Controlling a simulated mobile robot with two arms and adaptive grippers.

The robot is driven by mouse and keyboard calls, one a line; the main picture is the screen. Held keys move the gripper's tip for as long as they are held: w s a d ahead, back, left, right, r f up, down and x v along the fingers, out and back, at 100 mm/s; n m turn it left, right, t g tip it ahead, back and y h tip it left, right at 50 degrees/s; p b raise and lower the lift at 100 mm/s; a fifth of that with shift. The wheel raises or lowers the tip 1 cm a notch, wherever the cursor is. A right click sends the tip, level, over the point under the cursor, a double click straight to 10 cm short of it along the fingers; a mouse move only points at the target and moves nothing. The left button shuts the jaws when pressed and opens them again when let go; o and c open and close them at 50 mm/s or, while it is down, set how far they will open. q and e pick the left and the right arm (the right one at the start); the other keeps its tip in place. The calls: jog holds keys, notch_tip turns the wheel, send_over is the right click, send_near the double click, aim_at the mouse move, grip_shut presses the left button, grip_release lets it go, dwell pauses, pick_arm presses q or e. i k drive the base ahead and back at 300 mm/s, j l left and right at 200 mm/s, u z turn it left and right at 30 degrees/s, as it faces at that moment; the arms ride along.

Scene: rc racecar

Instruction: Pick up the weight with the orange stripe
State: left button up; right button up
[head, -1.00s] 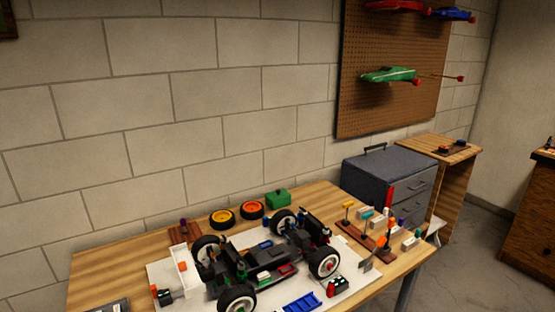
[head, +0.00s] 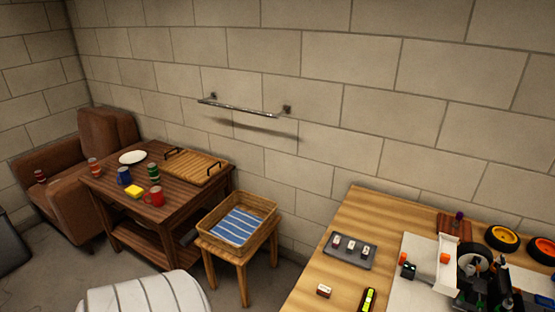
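A grey tray (head: 349,251) on the wooden workbench holds a few small pale blocks with dark or coloured marks, too small to tell any stripe colour. A small block with a white top and reddish-brown sides (head: 323,291) lies on the bench in front of the tray. I cannot make out which, if any, is the weight with the orange stripe. Neither of my grippers is in view.
The car chassis (head: 474,267) and a white mat (head: 411,249) are at right. A yellow-black level (head: 368,299) lies near the front. Left are a wicker basket (head: 265,206) on a stool, a dark table (head: 120,190) and a brown armchair (head: 105,135).

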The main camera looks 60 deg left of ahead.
aim_at(324, 291)
jog(key=u, duration=1.3)
jog(key=j, duration=0.25)
